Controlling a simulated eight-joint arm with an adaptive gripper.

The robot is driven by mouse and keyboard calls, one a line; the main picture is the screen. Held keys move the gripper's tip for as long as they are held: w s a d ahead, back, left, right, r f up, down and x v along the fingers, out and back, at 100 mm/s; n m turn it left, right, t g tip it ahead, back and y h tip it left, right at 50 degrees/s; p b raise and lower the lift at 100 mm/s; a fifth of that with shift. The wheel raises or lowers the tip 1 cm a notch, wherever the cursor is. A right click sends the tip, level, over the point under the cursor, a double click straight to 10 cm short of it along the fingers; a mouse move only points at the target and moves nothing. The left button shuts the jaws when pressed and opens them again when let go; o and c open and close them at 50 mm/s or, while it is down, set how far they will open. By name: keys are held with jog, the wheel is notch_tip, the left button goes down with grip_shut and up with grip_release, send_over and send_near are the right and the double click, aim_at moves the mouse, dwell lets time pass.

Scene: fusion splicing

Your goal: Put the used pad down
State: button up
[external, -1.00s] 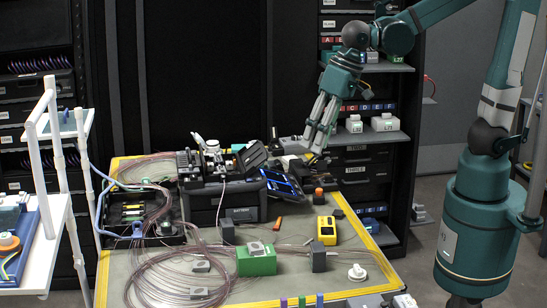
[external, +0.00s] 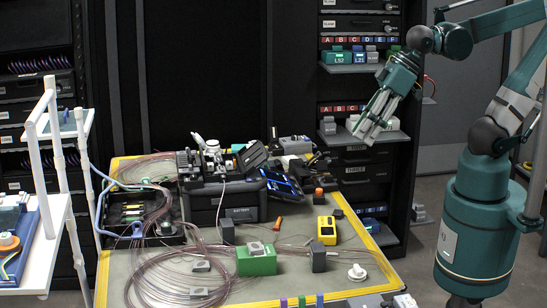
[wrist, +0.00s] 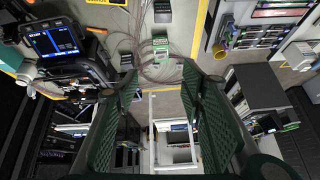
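My gripper (external: 368,130) hangs tilted in the air to the right of the table's back corner, in front of the rack shelves. In the wrist view its two dark green fingers (wrist: 160,75) stand well apart, with a clear gap between the tips. I see nothing held in that gap. I cannot make out the used pad in either view. The fusion splicer (external: 208,160) stands on a black battery case (external: 228,203) at the back of the table. Its lit screen (wrist: 53,42) shows in the wrist view.
A green block (external: 257,262), a yellow device (external: 327,230) and coiled fibre lie on the yellow-edged table. Rack shelves (external: 383,138) with small boxes are close to my gripper. A white stand is at the left.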

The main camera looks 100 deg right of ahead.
jog(key=shift+s+f+n+t, duration=0.15)
jog(key=shift+s+n, duration=0.2)
jog(key=shift+s, duration=0.2)
jog(key=shift+s+f+n+t, duration=0.15)
jog(key=shift+s+n, duration=0.2)
jog(key=shift+s, duration=0.2)
jog(key=shift+r, duration=0.1)
jog(key=o, duration=1.1)
jog(key=shift+w, duration=0.2)
jog(key=o, duration=0.7)
jog(key=shift+w+d+f+m, duration=0.2)
jog(key=shift+w+f+m, duration=0.2)
jog(key=shift+w, duration=0.2)
jog(key=shift+o, duration=0.8)
jog(key=w+d+f+m+b, duration=0.1)
jog(key=w+d+f+m, duration=0.1)
jog(key=w, duration=0.5)
jog(key=shift+d+f+m, duration=0.4)
jog(key=shift+f+m, duration=0.45)
jog(key=shift+m, duration=0.25)
jog(key=w+d+f+m+b, duration=0.2)
jog(key=w+d+f+m, duration=0.4)
jog(key=f, duration=0.3)
jog(key=w+d+f+m+t+b, duration=0.1)
jog(key=w+d+f+m+b, duration=0.1)
jog(key=w+d+f+m, duration=0.4)
jog(key=shift+w+d+f+m+t, duration=0.3)
jog(key=shift+w+d+f, duration=0.65)
jog(key=shift+d+f, duration=0.9)
jog(key=shift+a+f, duration=0.15)
